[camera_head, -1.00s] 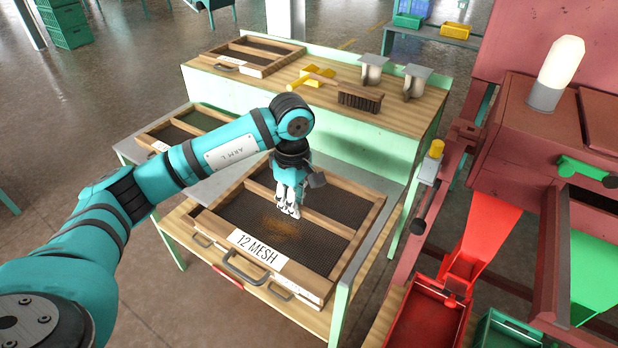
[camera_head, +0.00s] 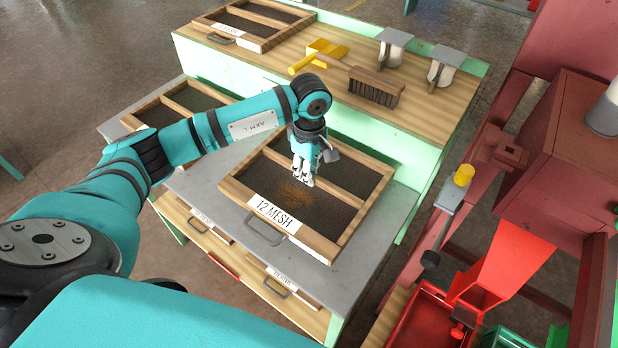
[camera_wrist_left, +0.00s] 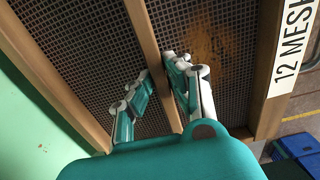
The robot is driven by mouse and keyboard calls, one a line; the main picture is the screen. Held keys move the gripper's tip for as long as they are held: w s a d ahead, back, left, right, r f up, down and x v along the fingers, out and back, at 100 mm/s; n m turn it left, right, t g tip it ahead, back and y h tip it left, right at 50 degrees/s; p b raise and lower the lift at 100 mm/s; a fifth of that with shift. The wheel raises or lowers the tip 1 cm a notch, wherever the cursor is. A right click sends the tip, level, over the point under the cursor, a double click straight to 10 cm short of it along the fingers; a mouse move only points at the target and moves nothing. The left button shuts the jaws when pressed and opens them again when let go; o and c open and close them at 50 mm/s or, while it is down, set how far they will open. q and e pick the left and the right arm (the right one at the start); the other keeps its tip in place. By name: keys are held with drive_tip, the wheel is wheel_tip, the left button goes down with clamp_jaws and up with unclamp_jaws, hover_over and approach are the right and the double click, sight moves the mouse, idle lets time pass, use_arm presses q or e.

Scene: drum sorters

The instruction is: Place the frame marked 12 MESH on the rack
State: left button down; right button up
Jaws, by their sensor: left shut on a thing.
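The wood-rimmed frame marked 12 MESH (camera_head: 365,217) is over the grey top of the green bench (camera_head: 375,245). It looks about level; whether it touches the top I cannot tell. A brown patch of grains lies on its mesh. My left gripper (camera_head: 303,180) points down at the frame's middle and is shut on its wooden crossbar. In the left wrist view, the fingers (camera_wrist_left: 158,68) close on both sides of the crossbar (camera_wrist_left: 146,38), and the frame's labelled rail (camera_wrist_left: 267,62) is at right. My right gripper is not in view.
Another mesh frame (camera_head: 166,110) lies left on the grey top. One more (camera_head: 284,14) is on the raised wooden shelf, with a brush (camera_head: 375,89), yellow scoop (camera_head: 328,49) and metal pieces. Labelled drawers or frames (camera_head: 280,276) sit in slots below. Red machinery (camera_head: 565,170) stands at right.

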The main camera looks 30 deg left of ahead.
use_arm(q)
drive_tip(key=shift+w+f, duration=0.1)
drive_tip(key=shift+f, duration=0.25)
wheel_tip(320, 180, down, 3)
drive_tip(key=shift+f+p, duration=0.15)
drive_tip(key=shift+p, duration=0.3)
drive_tip(key=c, duration=1.5)
unclamp_jaws()
drive_tip(key=shift+o, duration=0.9)
wheel_tip(320, 180, up, 11)
drive_tip(key=b, duration=0.3)
drive_tip(key=shift+w+f, duration=0.1)
drive_tip(key=shift+w, duration=0.05)
drive_tip(key=shift+r, duration=0.6)
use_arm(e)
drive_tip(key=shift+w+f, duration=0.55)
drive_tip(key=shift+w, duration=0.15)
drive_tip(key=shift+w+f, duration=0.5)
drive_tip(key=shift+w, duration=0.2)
